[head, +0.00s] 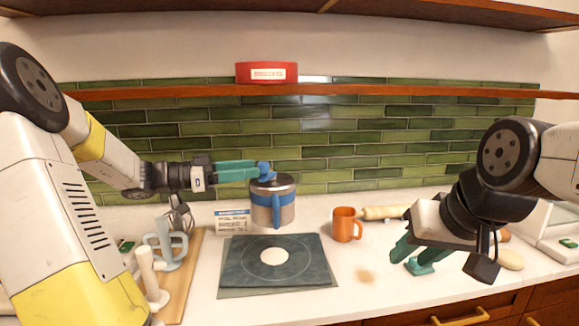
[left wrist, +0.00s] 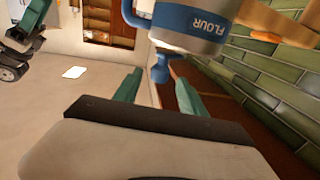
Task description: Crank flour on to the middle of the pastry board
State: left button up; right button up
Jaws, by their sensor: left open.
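The flour canister (head: 285,212), a steel can with a blue band, handle and dark lid, is at the back edge of the pastry board; I cannot tell what supports it. Its blue crank knob (head: 264,171) is on top. In the left wrist view, the canister (left wrist: 190,28) shows its FLOUR label, and the knob (left wrist: 160,73) lies between my fingertips. My left gripper (head: 256,170) is open around the knob; contact is unclear. The dark pastry board (head: 235,280) has a thin ring and a white round patch (head: 274,256) at its middle. My right gripper (head: 408,258) is open and empty.
A wooden board (head: 188,275) with whitish utensils is at left. A small label card (head: 232,221) stands behind the board. A shelf (head: 400,91) with a red box (head: 266,72) crosses above.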

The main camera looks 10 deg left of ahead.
aim_at(268, 171)
pick_arm(q)
jog(key=x, duration=0.7)
jog(key=shift+w+d, duration=0.2)
jog(key=shift+d, duration=0.1)
grip_shut()
